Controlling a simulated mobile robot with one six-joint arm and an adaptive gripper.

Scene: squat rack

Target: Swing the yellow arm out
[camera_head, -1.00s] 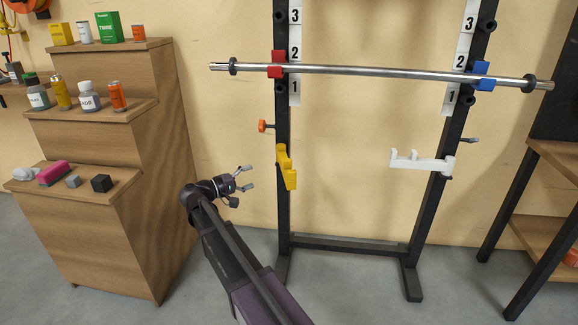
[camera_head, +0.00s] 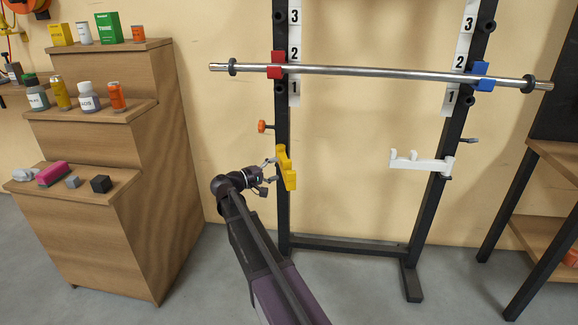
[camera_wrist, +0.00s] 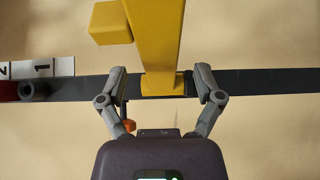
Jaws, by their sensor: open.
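The yellow arm (camera_head: 287,168) is on the left upright of the rack, below the orange knob, and looks folded toward the camera rather than across the rack. In the wrist view the yellow arm (camera_wrist: 154,40) runs up from the dark upright, with a square yellow block at its upper left. My gripper (camera_head: 271,170) is at the left side of the yellow arm. In the wrist view my gripper (camera_wrist: 161,80) is open, its two fingers on either side of the arm's base with gaps showing. I cannot tell whether a finger touches it.
A white arm (camera_head: 420,163) reaches inward from the right upright (camera_head: 446,150). A steel bar (camera_head: 390,72) lies across red (camera_head: 276,64) and blue (camera_head: 484,76) holders above. An orange knob (camera_head: 263,126) sticks out left. A wooden stepped shelf (camera_head: 135,215) stands at left.

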